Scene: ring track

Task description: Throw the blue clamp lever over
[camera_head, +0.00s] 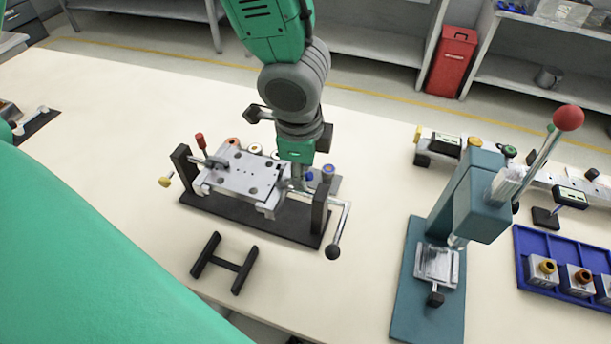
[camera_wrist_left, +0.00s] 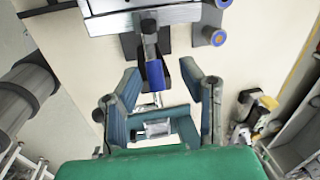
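The fixture (camera_head: 240,172) is a grey plate on a black base with upright ends. Its blue clamp lever (camera_wrist_left: 154,75) shows in the left wrist view as a grey arm with a blue grip, pointing toward my palm. My left gripper (camera_wrist_left: 160,82) is open, with one finger on each side of the blue grip and visible gaps to it. In the head view my left gripper (camera_head: 300,181) is low over the fixture's right part and its fingers are mostly hidden. A red-tipped lever (camera_head: 200,140) stands up at the fixture's left. My right gripper is not in view.
A crank with a black ball (camera_head: 333,251) sticks out at the fixture's right end. A black H-shaped stand (camera_head: 224,264) lies in front. A teal press (camera_head: 470,205) with a red-balled handle and a blue tray (camera_head: 541,245) of blocks stand to the right.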

